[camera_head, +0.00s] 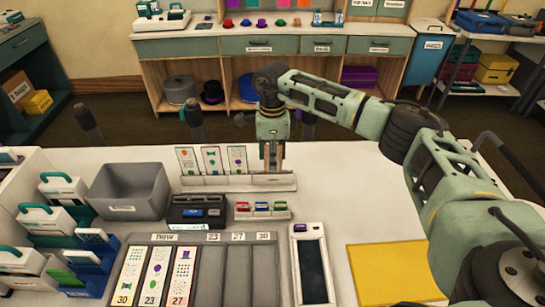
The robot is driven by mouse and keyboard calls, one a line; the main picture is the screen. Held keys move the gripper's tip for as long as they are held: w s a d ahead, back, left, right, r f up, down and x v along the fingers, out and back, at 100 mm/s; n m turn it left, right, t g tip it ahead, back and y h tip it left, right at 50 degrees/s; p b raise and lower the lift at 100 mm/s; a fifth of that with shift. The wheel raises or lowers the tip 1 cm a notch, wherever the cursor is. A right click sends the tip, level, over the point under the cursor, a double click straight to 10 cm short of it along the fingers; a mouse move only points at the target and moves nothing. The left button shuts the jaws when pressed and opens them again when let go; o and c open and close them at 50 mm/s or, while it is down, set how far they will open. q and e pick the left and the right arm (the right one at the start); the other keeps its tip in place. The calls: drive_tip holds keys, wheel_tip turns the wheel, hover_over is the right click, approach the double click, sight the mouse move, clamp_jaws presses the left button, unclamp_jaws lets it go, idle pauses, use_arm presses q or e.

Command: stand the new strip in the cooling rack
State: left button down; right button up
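The cooling rack appears to be the low white holder (222,184) on the white table. Three printed strips stand upright in it: left (187,160), middle (211,160) and right (237,159). My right gripper (272,165) points down over the rack's right end, to the right of these strips. Its fingers look close together. Something narrow and pale may be between them, but it is too small to tell whether this is a strip. My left gripper is not in view.
In front lie a grey sectioned tray (212,270) with several strips under "new", a dark box (196,210), small coloured stamps (263,207), a dark-topped pad (313,270) and a yellow sheet (385,272). A grey bin (130,190) stands left. The table right of the rack is clear.

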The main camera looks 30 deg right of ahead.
wheel_tip(320, 180, up, 12)
drive_tip(key=shift+f, duration=0.1)
idle(0.9)
